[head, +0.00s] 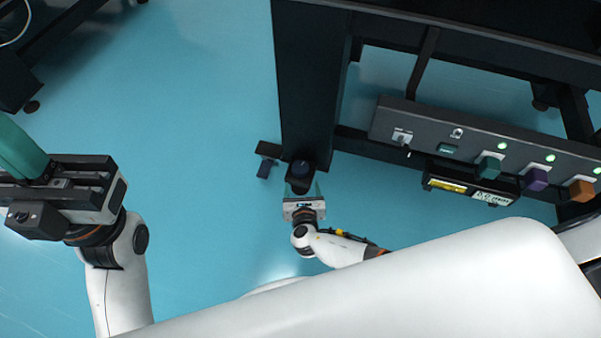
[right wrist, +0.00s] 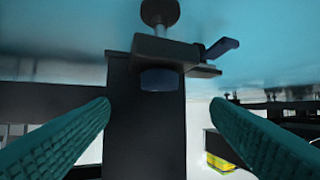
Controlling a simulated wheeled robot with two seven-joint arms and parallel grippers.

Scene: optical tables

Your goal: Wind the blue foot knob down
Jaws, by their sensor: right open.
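The dark blue foot knob (head: 300,170) sits at the bottom of a black table leg (head: 312,80). In the right wrist view the knob (right wrist: 160,78) shows under a dark bracket, centred between my fingers and beyond their tips. A small blue lever (head: 264,168) sticks out beside the foot and also shows in the right wrist view (right wrist: 221,48). My right gripper (head: 303,187) is open and empty, its teal fingers spread to either side of the leg's line. My left gripper (head: 40,165) is at the far left, away from the leg; its jaw gap is hidden.
A grey control panel (head: 470,137) with green, purple and orange knobs runs along the table frame on the right. A black device with a yellow display (head: 447,186) hangs below it. Another dark table stands at top left. The blue floor between is clear.

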